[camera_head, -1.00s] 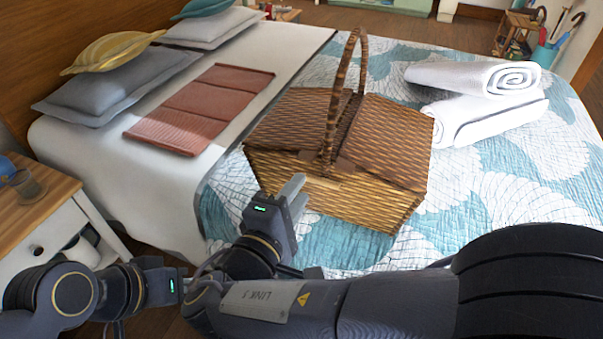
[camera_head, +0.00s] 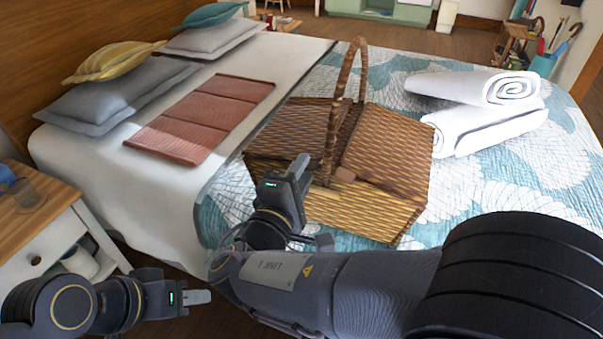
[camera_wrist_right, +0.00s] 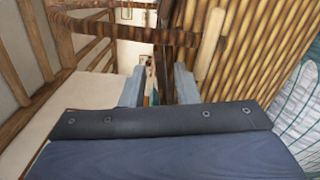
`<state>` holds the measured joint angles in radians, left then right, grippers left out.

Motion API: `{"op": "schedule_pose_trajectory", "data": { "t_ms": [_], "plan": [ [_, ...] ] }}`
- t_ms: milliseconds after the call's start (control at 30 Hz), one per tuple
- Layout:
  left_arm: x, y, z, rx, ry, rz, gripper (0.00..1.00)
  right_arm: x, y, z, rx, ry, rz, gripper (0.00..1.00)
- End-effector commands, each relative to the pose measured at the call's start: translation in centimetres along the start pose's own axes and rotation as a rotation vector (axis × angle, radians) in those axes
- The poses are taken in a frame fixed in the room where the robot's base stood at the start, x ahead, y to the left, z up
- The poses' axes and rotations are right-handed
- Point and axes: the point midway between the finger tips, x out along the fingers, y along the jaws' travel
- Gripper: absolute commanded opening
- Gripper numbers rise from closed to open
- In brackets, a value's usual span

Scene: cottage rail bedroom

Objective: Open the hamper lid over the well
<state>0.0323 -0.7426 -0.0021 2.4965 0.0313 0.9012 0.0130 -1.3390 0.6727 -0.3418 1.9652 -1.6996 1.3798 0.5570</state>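The brown wicker hamper (camera_head: 375,205) stands on the bed. It has a left lid (camera_head: 290,125), a right lid (camera_head: 390,150) and an upright hoop handle (camera_head: 333,125) between them. Both lids look down or nearly so; I cannot tell if the left one is slightly raised. My right gripper (camera_head: 301,167) is at the hamper's front left. Its fingers stand apart in the right wrist view (camera_wrist_right: 159,88), with wicker and the handle beyond. My left gripper (camera_head: 200,297) is low, away from the hamper; its finger gap is hidden.
Rolled white towels (camera_head: 480,105) lie right of the hamper. A bedside table (camera_head: 40,225) stands at the left. My right arm covers the front of the bed.

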Motion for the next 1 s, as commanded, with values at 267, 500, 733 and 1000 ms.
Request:
{"op": "schedule_pose_trajectory", "data": {
  "t_ms": [267, 500, 733, 1000],
  "plan": [
    [0.0, 0.0, 0.0, 0.000, 0.000, 0.000, 0.36, 0.0, 0.0, 0.0, 0.000, 0.000, 0.000, 0.00],
    [0.0, 0.0, 0.0, 0.000, 0.000, 0.000, 0.36, 0.0, 0.0, 0.0, 0.000, -0.001, -0.001, 0.00],
    [-0.6, 0.3, -0.3, 0.000, 0.000, 0.000, 0.36, 0.0, 0.6, 0.0, -0.023, -0.001, -0.001, 0.00],
    [-3.3, 1.5, -1.6, 0.000, 0.000, 0.000, 0.36, 0.0, 3.2, -0.1, -0.162, -0.001, -0.001, 0.00]
  ]
}}
